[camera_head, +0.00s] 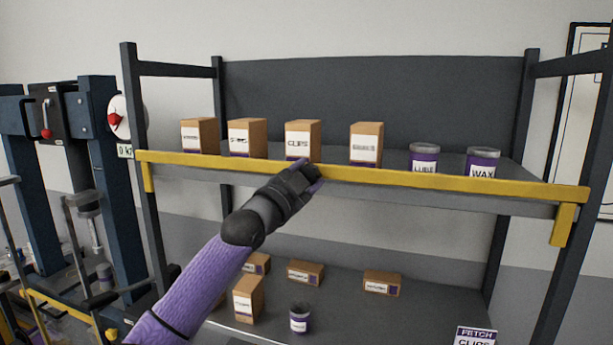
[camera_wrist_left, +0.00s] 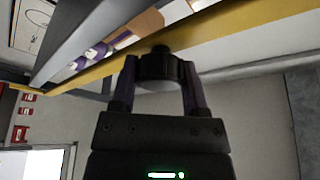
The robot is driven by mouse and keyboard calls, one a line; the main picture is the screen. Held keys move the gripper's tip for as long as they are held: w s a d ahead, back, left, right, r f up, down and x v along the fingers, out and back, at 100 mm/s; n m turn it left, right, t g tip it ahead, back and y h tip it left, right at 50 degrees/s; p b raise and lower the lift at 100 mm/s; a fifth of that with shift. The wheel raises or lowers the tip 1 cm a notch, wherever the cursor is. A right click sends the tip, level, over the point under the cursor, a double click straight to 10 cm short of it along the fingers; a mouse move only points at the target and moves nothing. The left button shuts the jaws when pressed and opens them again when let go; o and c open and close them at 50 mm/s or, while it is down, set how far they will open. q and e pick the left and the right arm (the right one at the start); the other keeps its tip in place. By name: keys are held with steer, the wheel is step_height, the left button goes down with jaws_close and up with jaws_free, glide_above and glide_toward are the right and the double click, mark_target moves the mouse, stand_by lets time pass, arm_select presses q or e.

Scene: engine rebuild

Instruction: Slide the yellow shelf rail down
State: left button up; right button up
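The yellow shelf rail (camera_head: 430,179) runs along the front edge of the upper shelf, with a short downturned piece at each end. It looks level with that shelf. My left gripper (camera_head: 306,176) is at the middle of the rail, its purple fingers overlapping it. In the left wrist view the rail (camera_wrist_left: 235,32) crosses just beyond the fingertips (camera_wrist_left: 158,66). The fingers stand apart, with a dark round piece (camera_wrist_left: 160,72) between them; I cannot tell whether they clamp it. The hand hides a short stretch of rail. My right gripper is not in view.
Behind the rail stand several brown boxes (camera_head: 303,139) and two jars, one marked WAX (camera_head: 482,163). The lower shelf (camera_head: 400,325) holds more boxes and a dark jar (camera_head: 299,318). Dark posts (camera_head: 134,130) bound the rack; a blue press frame (camera_head: 100,130) is at left.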

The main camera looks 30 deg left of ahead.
arm_select(q)
jaws_close()
step_height(320, 180, down, 6)
steer(key=b, duration=0.3)
steer(key=shift+b, duration=0.35)
steer(key=shift+f, duration=0.25)
steer(key=shift+d+f, duration=0.1)
steer(key=o, duration=0.6)
jaws_free()
steer(key=shift+o, duration=1.2)
